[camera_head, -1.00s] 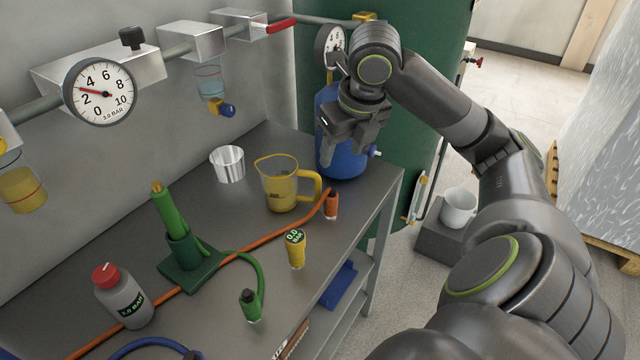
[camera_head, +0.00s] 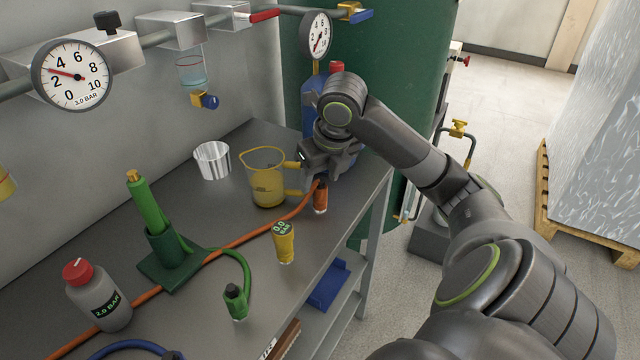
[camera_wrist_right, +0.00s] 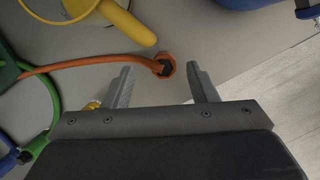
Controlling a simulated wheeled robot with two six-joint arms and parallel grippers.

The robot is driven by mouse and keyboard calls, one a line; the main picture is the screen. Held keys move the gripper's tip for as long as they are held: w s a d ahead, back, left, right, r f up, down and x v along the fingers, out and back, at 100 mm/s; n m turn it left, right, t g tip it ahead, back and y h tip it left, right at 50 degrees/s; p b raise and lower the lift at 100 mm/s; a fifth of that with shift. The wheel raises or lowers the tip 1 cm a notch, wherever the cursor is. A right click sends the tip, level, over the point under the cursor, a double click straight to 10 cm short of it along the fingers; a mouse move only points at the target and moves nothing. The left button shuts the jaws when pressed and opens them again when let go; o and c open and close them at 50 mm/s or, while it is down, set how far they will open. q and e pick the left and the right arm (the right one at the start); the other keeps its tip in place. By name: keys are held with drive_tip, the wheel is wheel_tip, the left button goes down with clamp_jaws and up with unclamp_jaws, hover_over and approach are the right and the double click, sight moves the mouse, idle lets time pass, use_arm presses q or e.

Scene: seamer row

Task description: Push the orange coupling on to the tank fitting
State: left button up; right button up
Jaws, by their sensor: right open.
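The orange coupling (camera_head: 320,200) stands upright near the bench's right edge, on the end of an orange hose. In the right wrist view it (camera_wrist_right: 164,66) shows end-on, between the tips of my open right gripper (camera_wrist_right: 160,76). In the head view my right gripper (camera_head: 318,174) is just above it, and I cannot tell whether it touches. The dark green tank (camera_head: 400,60) stands behind the bench. A pipe with a brass valve (camera_head: 458,128) shows at its right side; I cannot tell which part is the tank fitting. My left gripper is not in view.
A yellow jug (camera_head: 266,190) stands close left of the gripper, its handle towards it. A blue bottle (camera_head: 312,105) is behind. A yellow gauge piece (camera_head: 284,242) and a green coupling (camera_head: 235,302) stand nearer on the bench (camera_head: 215,220).

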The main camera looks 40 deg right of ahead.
sight(321, 187)
drive_tip(key=shift+f, duration=0.25)
drive_tip(key=shift+w+d+f+b, duration=0.1)
drive_tip(key=shift+w+f+b, duration=0.05)
drive_tip(key=shift+f+b, duration=0.5)
drive_tip(key=shift+w+d+f+b, duration=0.1)
drive_tip(key=shift+w+f+b, duration=0.05)
drive_tip(key=shift+f+b, duration=0.4)
drive_tip(key=shift+d+f, duration=0.1)
drive_tip(key=shift+f, duration=0.25)
drive_tip(key=shift+b+x, duration=0.4)
drive_tip(key=shift+x, duration=0.65)
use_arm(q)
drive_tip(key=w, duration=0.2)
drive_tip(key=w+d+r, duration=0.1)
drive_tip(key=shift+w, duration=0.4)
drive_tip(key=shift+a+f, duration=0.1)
use_arm(e)
drive_tip(key=c, duration=1)
